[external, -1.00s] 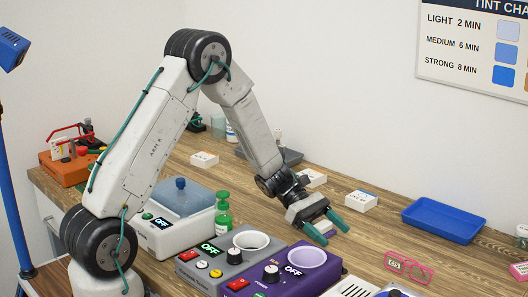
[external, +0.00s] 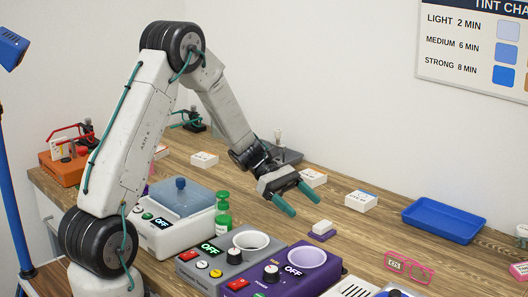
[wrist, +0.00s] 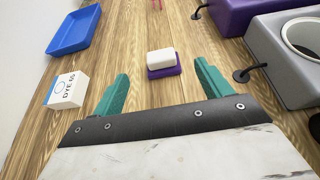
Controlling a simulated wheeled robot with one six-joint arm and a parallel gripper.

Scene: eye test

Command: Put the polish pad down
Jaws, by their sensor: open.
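The polish pad appears to be the small block with a white top and a purple base (external: 322,228). It sits flat on the wooden table, behind the purple machine. It also shows in the wrist view (wrist: 161,57), ahead of my fingertips and roughly centred between them. My gripper (external: 308,210) is open and empty, with its two teal fingers apart. It is up and to the left of the pad in the external view, and no finger touches the pad.
A purple machine (external: 250,280) and a grey machine (external: 205,275) with cups stand in front of the pad. A white dye box (external: 361,201) and a blue tray (external: 443,220) lie behind and to the right. Bare wood surrounds the pad.

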